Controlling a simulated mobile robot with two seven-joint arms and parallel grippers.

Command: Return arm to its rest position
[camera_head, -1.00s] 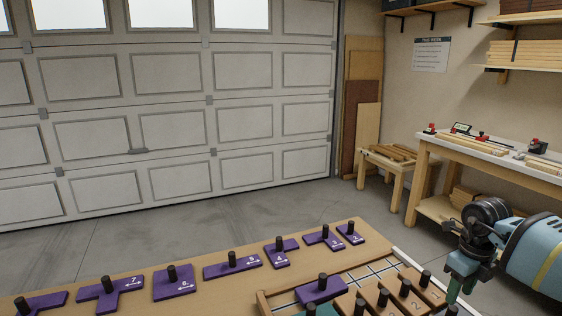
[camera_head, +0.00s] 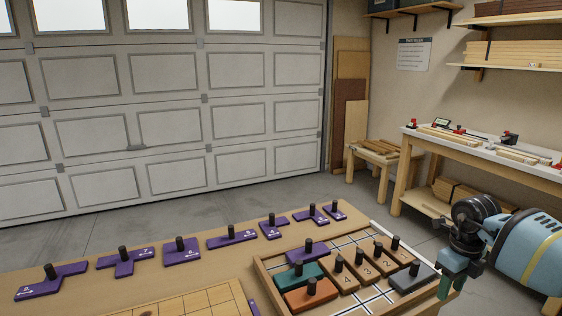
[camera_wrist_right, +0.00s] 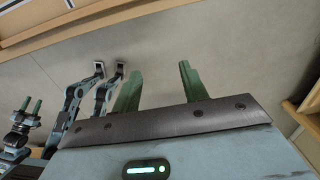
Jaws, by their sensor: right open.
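My right gripper (camera_head: 452,284) is at the right edge of the bench in the head view, beside the tray's right end. Its green fingers point down. In the right wrist view, its two fingers (camera_wrist_right: 159,88) stand wide apart with only floor between them, so it is open and empty. What looks like my left gripper (camera_wrist_right: 31,105) shows small at the left of the right wrist view. Its green fingers point up, and it is too small to tell whether it is open. No left arm shows in the head view.
A wooden tray (camera_head: 262,279) on the bench (camera_head: 185,281) holds purple, teal, orange, brown and grey knobbed blocks. Several purple pieces (camera_head: 182,251) lie in a row along the back edge. A workbench (camera_head: 480,148) stands at the right. Floor (camera_head: 110,222) beyond the bench is clear.

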